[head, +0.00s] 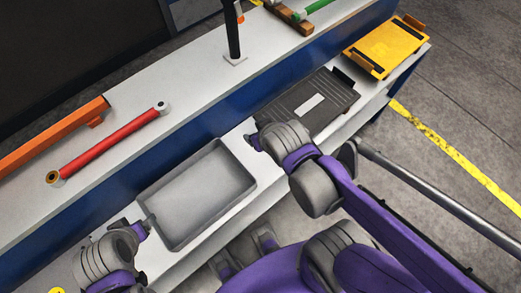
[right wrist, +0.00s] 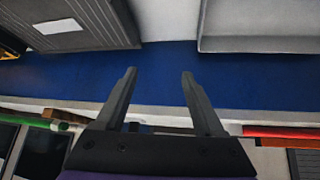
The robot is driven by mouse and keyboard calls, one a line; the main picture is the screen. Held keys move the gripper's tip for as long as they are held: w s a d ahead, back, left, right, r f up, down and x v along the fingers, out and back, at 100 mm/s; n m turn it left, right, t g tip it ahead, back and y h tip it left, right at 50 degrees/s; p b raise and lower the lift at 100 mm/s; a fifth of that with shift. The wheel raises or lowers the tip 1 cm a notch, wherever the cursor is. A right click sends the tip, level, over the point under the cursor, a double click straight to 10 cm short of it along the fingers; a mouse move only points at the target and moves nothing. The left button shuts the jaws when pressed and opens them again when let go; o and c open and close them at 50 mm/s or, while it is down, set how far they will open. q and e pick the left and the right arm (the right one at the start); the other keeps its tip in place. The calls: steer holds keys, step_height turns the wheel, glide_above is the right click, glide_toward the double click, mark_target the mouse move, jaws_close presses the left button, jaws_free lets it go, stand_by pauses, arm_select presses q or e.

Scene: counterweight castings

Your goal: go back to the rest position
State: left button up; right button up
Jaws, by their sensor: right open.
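My right gripper (right wrist: 159,76) is open in the right wrist view, its two dark fingers apart with nothing between them and a blue panel behind. In the head view the right gripper (head: 252,142) is mostly hidden by its wrist, between the grey tray and the dark case. My left gripper (head: 148,222) is at the left edge of the grey tray in the head view. Little of its fingers shows, so I cannot tell whether it is open or touches the tray.
The empty grey tray (head: 242,183), dark ribbed case (head: 335,88) and yellow platform (head: 382,45) line the lower white surface. A red bar (head: 110,146), orange beam (head: 45,142) and black post (head: 233,35) are on the upper shelf. A grey rail (head: 440,205) runs at right.

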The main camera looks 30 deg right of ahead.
steer(key=s+a, duration=0.1)
steer(key=s+g+p, duration=0.1)
steer(key=s, duration=0.1)
steer(key=s+a+n+g+y+p, duration=0.1)
steer(key=shift+s+a+r, duration=0.15)
steer(key=shift+a+r, duration=0.15)
steer(key=shift+a, duration=0.05)
stand_by(0.8)
